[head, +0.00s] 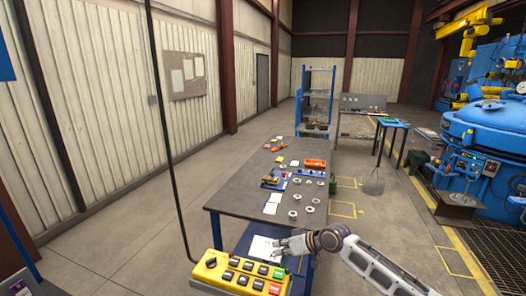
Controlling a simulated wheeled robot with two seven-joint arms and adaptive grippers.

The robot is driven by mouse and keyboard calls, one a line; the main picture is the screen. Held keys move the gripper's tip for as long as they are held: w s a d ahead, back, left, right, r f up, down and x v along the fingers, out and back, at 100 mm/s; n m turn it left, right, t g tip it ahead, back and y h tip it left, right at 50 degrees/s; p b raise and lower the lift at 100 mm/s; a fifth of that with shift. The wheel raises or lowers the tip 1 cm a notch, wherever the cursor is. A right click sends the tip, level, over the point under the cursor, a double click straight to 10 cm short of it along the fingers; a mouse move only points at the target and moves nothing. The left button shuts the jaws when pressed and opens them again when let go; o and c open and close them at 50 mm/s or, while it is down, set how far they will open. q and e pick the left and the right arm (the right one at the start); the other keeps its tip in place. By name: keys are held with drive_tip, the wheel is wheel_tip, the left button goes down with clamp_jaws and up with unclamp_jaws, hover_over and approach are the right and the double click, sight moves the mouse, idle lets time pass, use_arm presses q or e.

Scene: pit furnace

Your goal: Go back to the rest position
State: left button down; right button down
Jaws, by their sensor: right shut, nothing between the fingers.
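My right gripper (284,246) is shut and empty. It shows just above the top edge of the yellow control pendant (240,276), with my right arm coming in from the lower right. Whether the fingers touch the pendant's buttons cannot be told. The pendant hangs on a black cable at the bottom middle, with rows of dark, red and green buttons. My left gripper does not show.
A grey work table (232,199) with metal rings, papers and small tools stands ahead. A blue shelf rack (299,100) stands behind it. A large blue furnace (480,125) is at the right. The floor (120,245) at the left is clear.

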drive_tip(key=w+d+f+m+t+h, duration=0.1)
drive_tip(key=w+d+f+t+h, duration=0.15)
drive_tip(key=w+d, duration=0.7)
drive_tip(key=w+d+f+t+h, duration=0.1)
drive_tip(key=w+d+t+h, duration=0.3)
drive_tip(key=w+d, duration=0.55)
drive_tip(key=s+d+f+h, duration=0.1)
drive_tip(key=s+d+f, duration=0.3)
drive_tip(key=f, duration=0.5)
drive_tip(key=s+d+f+g+h+b, duration=0.1)
drive_tip(key=s+d+f, duration=0.35)
drive_tip(key=f, duration=0.35)
drive_tip(key=s+d+f+h, duration=0.1)
drive_tip(key=s+d+f, duration=0.3)
drive_tip(key=f, duration=0.5)
drive_tip(key=s+a+f+m+g+b, duration=0.2)
drive_tip(key=s+f+g, duration=0.3)
drive_tip(key=s+f, duration=2.15)
drive_tip(key=s+a+f+g, duration=0.1)
drive_tip(key=s+a+f, duration=0.2)
drive_tip(key=s, duration=0.9)
drive_tip(key=s+a+f+g, duration=0.2)
drive_tip(key=s+a+f, duration=0.1)
drive_tip(key=s, duration=1)
drive_tip(key=s+a+f+m+g+b, duration=0.1)
drive_tip(key=s+f, duration=0.4)
drive_tip(key=s, duration=0.8)
drive_tip(key=shift+s+a+g+y, duration=0.3)
drive_tip(key=shift+a+g, duration=0.25)
drive_tip(key=shift+a, duration=0.4)
